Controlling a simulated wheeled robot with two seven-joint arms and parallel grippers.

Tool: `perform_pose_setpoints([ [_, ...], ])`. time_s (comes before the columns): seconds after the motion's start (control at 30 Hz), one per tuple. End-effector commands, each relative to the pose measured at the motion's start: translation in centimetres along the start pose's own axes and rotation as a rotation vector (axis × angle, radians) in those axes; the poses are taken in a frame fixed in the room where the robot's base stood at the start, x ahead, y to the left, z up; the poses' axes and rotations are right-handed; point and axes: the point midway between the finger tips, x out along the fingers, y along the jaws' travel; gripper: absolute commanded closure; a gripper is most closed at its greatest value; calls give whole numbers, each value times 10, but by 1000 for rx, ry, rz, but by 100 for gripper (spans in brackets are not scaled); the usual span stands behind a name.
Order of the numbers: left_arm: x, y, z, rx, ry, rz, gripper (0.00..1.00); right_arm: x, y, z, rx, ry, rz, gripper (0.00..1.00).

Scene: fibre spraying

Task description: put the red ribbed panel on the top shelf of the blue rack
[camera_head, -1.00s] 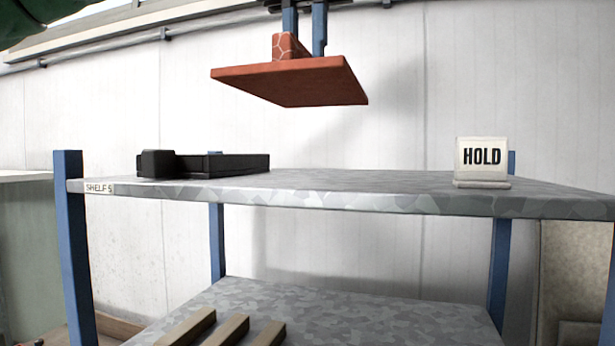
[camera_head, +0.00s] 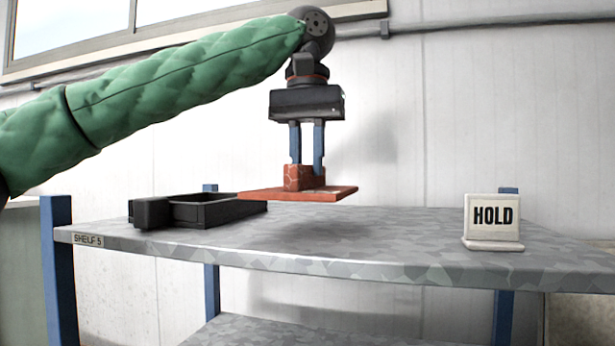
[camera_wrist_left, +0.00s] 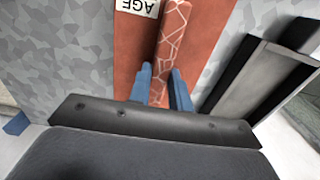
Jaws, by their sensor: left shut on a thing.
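The red ribbed panel (camera_head: 335,194) is a flat red board with a raised rib (camera_head: 298,177) that has a pale crack-like pattern. My left gripper (camera_head: 307,167) is shut on the rib and holds the panel about level above the top shelf (camera_head: 380,232) of the blue rack. A shadow lies on the shelf below, and the panel appears clear of it. In the left wrist view the blue fingers (camera_wrist_left: 161,75) straddle the rib (camera_wrist_left: 171,50), and a white label with partly cut-off lettering (camera_wrist_left: 137,7) shows on the panel. My right gripper is not in view.
A black open tray (camera_head: 200,211) stands on the shelf's left part, close beside the panel; it also shows in the wrist view (camera_wrist_left: 258,80). A white HOLD sign (camera_head: 492,219) stands at the right. The shelf between them is clear. Blue posts (camera_head: 58,270) stand at the corners.

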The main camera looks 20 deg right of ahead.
Motion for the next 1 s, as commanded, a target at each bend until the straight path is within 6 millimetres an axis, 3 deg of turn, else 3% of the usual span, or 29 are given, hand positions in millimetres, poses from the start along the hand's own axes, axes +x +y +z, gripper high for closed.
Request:
perform_pose_setpoints([
  [0.2, 7, -4, -13, 0, 0, 1, 100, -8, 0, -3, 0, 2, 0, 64],
  [0.73, 42, -4, -14, 1, 0, 0, 100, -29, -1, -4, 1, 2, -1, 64],
  [1.0, 48, -4, -14, -1, 1, 0, 100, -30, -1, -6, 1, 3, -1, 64],
])
